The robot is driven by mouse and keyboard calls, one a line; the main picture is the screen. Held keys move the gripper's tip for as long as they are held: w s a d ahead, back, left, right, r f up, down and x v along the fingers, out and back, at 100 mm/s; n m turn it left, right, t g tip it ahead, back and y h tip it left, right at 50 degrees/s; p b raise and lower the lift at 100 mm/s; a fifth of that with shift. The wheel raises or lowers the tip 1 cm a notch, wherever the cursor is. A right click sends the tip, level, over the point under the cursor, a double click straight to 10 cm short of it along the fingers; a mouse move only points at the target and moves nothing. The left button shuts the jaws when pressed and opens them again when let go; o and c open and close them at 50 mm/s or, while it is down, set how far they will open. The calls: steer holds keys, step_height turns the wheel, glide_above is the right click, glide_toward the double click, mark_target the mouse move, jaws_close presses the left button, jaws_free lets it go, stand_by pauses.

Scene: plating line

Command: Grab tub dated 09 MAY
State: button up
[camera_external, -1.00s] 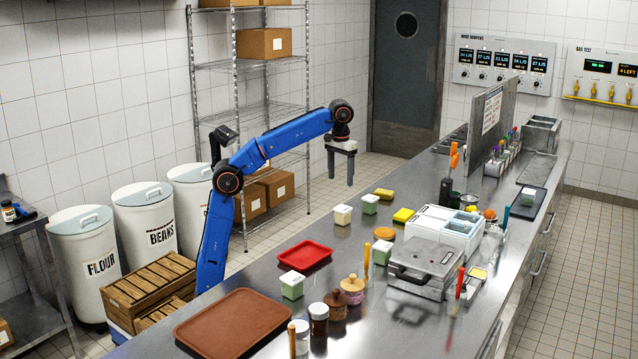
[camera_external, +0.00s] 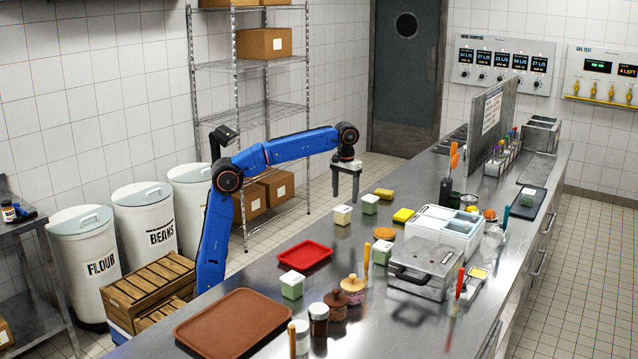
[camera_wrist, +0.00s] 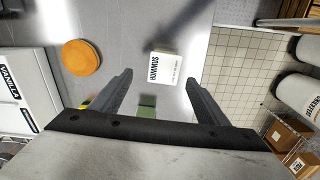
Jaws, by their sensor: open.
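A small white tub (camera_external: 342,215) stands on the steel counter near its left edge. In the wrist view its lid (camera_wrist: 164,67) reads HUMMUS, with smaller print too small to read. A greenish tub (camera_external: 370,204) stands just beyond it; a green patch (camera_wrist: 147,106) shows in the wrist view, partly hidden by my gripper. A third, pale green tub with a white lid (camera_external: 292,285) stands nearer, by the red tray. No date is legible on any tub. My gripper (camera_external: 345,198) is open and empty, pointing down above the white tub, which lies just beyond the fingertips (camera_wrist: 158,80).
A white bin unit (camera_external: 440,232) and a grey press (camera_external: 424,265) stand to the right. A red tray (camera_external: 305,255) and a brown tray (camera_external: 235,325) lie nearer.

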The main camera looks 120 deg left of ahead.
mark_target(343, 208)
step_height(343, 208, down, 2)
steer(key=shift+f, duration=0.1)
steer(key=shift+s+d+f, duration=0.1)
steer(key=shift+s+f, duration=0.1)
steer(key=shift+f, duration=1.1)
steer(key=shift+s+d+f, duration=0.1)
steer(key=shift+s+f, duration=0.05)
steer(key=shift+f, duration=1.15)
steer(key=c, duration=1.4)
steer(key=shift+r, duration=0.1)
